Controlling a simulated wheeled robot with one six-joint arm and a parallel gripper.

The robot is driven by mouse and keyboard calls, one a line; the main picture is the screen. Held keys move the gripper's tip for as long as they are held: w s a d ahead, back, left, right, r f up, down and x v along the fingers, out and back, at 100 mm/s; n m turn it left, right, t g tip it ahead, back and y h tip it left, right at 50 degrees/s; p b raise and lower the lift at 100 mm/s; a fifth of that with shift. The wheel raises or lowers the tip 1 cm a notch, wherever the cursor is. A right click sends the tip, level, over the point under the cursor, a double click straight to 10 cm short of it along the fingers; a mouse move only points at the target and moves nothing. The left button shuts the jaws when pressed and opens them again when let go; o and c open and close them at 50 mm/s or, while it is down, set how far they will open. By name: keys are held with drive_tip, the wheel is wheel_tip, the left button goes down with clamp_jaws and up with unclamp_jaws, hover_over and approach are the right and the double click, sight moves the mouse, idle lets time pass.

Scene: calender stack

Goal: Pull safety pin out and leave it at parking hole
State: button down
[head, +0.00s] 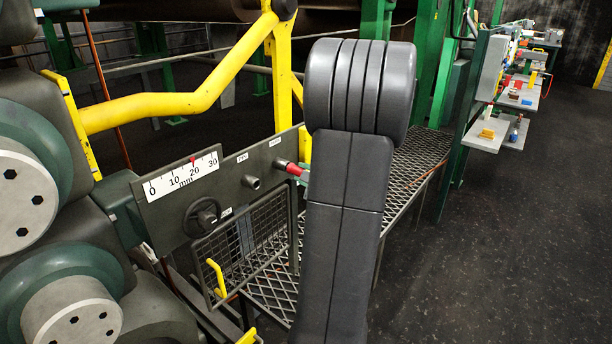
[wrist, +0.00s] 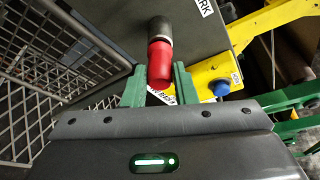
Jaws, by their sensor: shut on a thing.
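The safety pin shows as a red handle (wrist: 159,65) in the wrist view, with its far end at a grey collar (wrist: 159,30) on the dark panel. The green fingers of my gripper (wrist: 159,82) stand on both sides of the handle, shut on it. In the head view the red pin (head: 291,168) is at the panel's right, below the right-hand label (head: 275,142), whose end reads "ARK" in the wrist view. The bushing (head: 252,183) below the PIN label (head: 242,157) looks empty. My arm hides most of my gripper there. Whether the pin is fully seated cannot be told.
The panel carries a millimetre scale (head: 182,175) and a dark knob (head: 204,217). A mesh guard (head: 245,245) is below it. A yellow rail (head: 180,100) runs behind. A yellow box (wrist: 212,75) with a blue button is beside the pin. Floor at right is clear.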

drive_tip(key=shift+w+a, duration=0.25)
drive_tip(key=shift+a, duration=0.05)
drive_tip(key=c, duration=0.8)
unclamp_jaws()
drive_tip(key=shift+o, duration=0.2)
drive_tip(key=s+d+b, duration=0.2)
drive_tip(key=s+d, duration=0.2)
drive_tip(key=d, duration=0.1)
drive_tip(key=shift+d, duration=0.35)
drive_tip(key=shift+s, duration=0.1)
drive_tip(key=shift+w+a+p, duration=0.3)
drive_tip(key=shift+w+a, duration=0.4)
drive_tip(key=shift+a, duration=0.25)
drive_tip(key=shift+w+a+p, duration=0.3)
drive_tip(key=shift+w+a, duration=0.4)
drive_tip(key=shift+a, duration=0.25)
drive_tip(key=shift+w+a+p, duration=0.3)
drive_tip(key=shift+w+a, duration=0.4)
drive_tip(key=shift+a, duration=0.25)
